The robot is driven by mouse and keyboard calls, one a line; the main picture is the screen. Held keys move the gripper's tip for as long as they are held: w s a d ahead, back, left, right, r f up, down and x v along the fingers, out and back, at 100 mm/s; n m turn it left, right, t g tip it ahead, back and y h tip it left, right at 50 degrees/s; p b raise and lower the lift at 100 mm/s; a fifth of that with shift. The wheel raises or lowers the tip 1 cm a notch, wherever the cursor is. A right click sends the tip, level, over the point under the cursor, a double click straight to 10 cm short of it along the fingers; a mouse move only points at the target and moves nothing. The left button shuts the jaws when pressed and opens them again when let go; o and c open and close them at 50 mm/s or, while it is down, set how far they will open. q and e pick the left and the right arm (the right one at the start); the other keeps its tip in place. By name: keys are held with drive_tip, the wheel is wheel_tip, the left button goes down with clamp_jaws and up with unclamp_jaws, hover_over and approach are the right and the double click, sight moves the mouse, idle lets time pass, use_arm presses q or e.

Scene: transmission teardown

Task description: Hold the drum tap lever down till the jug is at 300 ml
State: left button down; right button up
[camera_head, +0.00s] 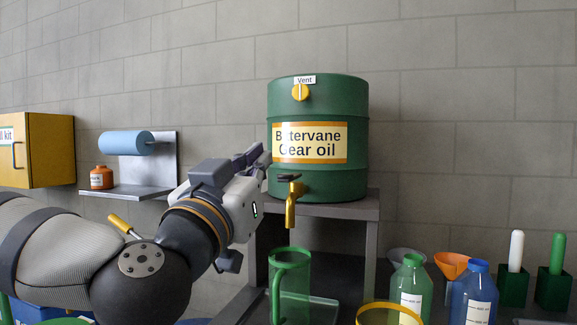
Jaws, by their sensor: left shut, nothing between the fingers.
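The green oil drum (318,185) labelled "Botervane Gear oil" stands on a grey stand. Its brass tap (291,208) points down at the lower front, with a dark lever (289,178) on top. A clear jug with a green rim (290,255) stands below the tap. I cannot read a level or marks on it, and no stream shows. My left gripper (262,157) is shut and empty, up and left of the lever, in front of the drum's left side. It looks apart from the lever. My right gripper is out of view.
The stand (335,210) bears the drum. A yellow-rimmed vessel (390,306), a green bottle (411,290) and a blue bottle (476,295) stand to the right of the jug. A yellow vent knob (300,92) is high on the drum. A shelf with a blue roll (126,143) is at left.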

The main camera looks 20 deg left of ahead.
use_arm(q)
wheel_tip(320, 180, up, 3)
hover_over(290, 176)
drive_tip(key=s+a, duration=0.1)
drive_tip(key=s, duration=0.1)
wheel_tip(290, 176, down, 4)
drive_tip(key=shift+b, duration=0.75)
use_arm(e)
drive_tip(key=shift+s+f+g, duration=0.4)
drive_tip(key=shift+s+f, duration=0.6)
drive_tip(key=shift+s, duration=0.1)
